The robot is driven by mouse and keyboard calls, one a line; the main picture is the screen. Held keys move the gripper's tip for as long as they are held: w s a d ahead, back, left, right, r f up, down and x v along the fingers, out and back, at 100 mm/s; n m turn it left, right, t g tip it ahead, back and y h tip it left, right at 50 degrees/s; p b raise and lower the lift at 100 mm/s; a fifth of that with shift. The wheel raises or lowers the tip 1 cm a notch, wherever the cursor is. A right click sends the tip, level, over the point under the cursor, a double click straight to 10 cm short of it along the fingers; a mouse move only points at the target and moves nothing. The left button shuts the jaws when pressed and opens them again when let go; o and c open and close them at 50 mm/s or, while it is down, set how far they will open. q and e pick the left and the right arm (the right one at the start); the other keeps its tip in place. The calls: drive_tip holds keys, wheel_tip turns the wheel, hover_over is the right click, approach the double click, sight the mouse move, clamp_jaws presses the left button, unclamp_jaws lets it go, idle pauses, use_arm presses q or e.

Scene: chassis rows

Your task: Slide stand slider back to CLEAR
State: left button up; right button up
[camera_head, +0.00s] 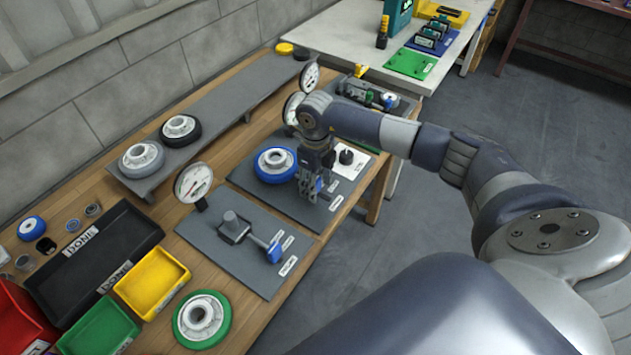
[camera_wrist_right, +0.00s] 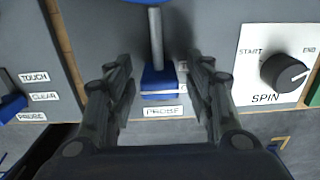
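The stand slider, a blue block (camera_wrist_right: 159,80) on a grey rod, sits just behind the PROBE label (camera_wrist_right: 164,111) on a grey stand plate (camera_head: 285,199). My right gripper (camera_wrist_right: 160,72) is open, one finger on each side of this block, with a visible gap on both sides. A second label beside the block is mostly hidden by the right finger. In the head view my right gripper (camera_head: 314,192) reaches down over this stand and hides most of the slider. A blue-rimmed wheel (camera_head: 275,165) is on the stand. My left gripper is not in view.
A neighbouring stand plate (camera_head: 215,245) has its own blue slider (camera_head: 274,252) and a dial gauge (camera_head: 193,182). A black SPIN knob (camera_wrist_right: 285,72) is on a white card to the right. Trays, including a yellow one (camera_head: 152,283), fill the near left.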

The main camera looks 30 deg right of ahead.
clamp_jaws()
drive_tip(key=shift+s+d+p, duration=0.15)
drive_tip(key=shift+s+d, duration=0.2)
drive_tip(key=shift+s, duration=0.45)
drive_tip(key=shift+s+d+p, duration=0.15)
drive_tip(key=shift+s+d, duration=0.2)
drive_tip(key=shift+s, duration=0.4)
drive_tip(key=shift+o, duration=0.4)
unclamp_jaws()
drive_tip(key=shift+r, duration=0.1)
